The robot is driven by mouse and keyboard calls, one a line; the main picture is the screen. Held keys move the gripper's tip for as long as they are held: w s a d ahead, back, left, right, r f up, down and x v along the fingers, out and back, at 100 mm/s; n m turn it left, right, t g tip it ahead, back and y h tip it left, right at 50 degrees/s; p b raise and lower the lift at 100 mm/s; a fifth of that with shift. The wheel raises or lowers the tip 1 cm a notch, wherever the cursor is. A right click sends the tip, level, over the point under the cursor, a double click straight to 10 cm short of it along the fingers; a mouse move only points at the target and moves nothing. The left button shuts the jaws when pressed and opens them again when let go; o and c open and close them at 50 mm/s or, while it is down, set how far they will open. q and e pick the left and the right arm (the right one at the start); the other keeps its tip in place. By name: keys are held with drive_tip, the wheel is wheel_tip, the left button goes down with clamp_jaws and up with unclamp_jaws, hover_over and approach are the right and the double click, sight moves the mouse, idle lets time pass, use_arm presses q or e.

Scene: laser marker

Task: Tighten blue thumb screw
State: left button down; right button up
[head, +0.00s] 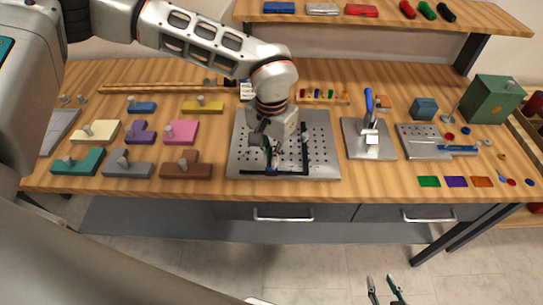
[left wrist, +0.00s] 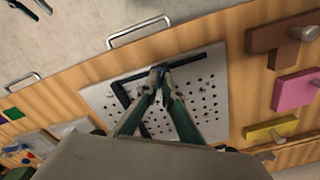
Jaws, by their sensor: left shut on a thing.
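The blue thumb screw (left wrist: 160,69) shows as a small blue spot between my left fingertips in the left wrist view. My left gripper (head: 271,168) points down at the perforated metal plate (head: 240,160), and its fingertips are shut on the screw near the corner of a black L-shaped fence (head: 289,173). The fingers hide most of the screw, so I cannot tell how deep it sits. In the left wrist view the left gripper (left wrist: 161,75) is over the same plate (left wrist: 212,65). My right gripper (head: 381,279) is open and empty, low in front of the bench.
Coloured blocks with knobs, such as a brown one (head: 190,170), stand left of the plate. A toggle clamp on a plate (head: 358,147), a metal tray (head: 412,150) and a green box (head: 490,100) stand right. Drawers with handles (head: 283,218) are below the bench edge.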

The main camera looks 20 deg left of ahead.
use_arm(q)
drive_tip(key=c, duration=2.2)
unclamp_jaws()
drive_tip(key=shift+c, duration=0.2)
wheel_tip(320, 180, up, 12)
drive_tip(key=shift+s, duration=0.1)
